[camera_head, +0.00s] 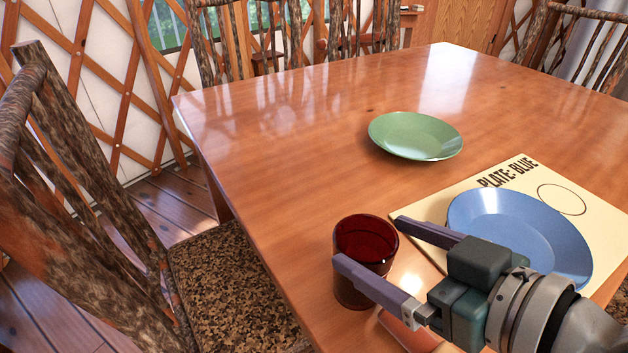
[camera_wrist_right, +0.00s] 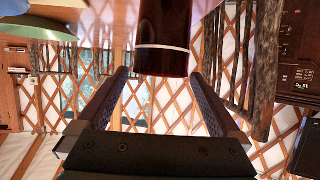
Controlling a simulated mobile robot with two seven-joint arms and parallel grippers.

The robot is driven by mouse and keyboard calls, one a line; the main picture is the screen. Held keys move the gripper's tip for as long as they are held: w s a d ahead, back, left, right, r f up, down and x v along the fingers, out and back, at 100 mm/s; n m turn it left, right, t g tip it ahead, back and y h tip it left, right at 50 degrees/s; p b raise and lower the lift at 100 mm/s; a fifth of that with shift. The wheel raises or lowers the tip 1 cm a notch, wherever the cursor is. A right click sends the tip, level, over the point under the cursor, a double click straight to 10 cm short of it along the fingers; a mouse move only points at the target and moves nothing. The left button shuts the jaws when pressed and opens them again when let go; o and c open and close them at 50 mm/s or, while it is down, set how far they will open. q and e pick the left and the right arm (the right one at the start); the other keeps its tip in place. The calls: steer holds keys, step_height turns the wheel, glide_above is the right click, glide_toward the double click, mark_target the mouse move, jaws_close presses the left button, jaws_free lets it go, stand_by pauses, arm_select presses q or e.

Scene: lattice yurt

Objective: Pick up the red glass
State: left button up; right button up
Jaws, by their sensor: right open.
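The dark red glass (camera_head: 362,285) stands upright near the table's front left edge. It also shows in the right wrist view (camera_wrist_right: 163,35), at the top middle, between and beyond the two fingertips as seen there. My right gripper (camera_head: 369,242) reaches in from the lower right in the head view with its jaws open. Its two fingers point at the glass, one tip in front of it and one at its far right side. In the wrist view the gripper (camera_wrist_right: 160,75) holds nothing. I cannot tell whether a finger touches the glass. My left gripper is out of view.
A blue plate (camera_head: 520,235) sits on a cream mat (camera_head: 535,175) marked "PLATE: BLUE", under and beside my right arm. A green plate (camera_head: 416,135) lies farther back. The wooden table (camera_head: 290,130) is clear at left and back. A bark chair (camera_head: 70,190) stands at left.

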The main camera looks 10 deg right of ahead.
mark_target(348, 230)
steer(key=b+x, duration=0.1)
steer(key=x, duration=0.5)
steer(key=shift+w+a+f+b, duration=0.1)
steer(key=shift+w+f+b, duration=0.1)
steer(key=shift+b, duration=0.1)
steer(key=shift+r, duration=0.1)
steer(key=c, duration=1.1)
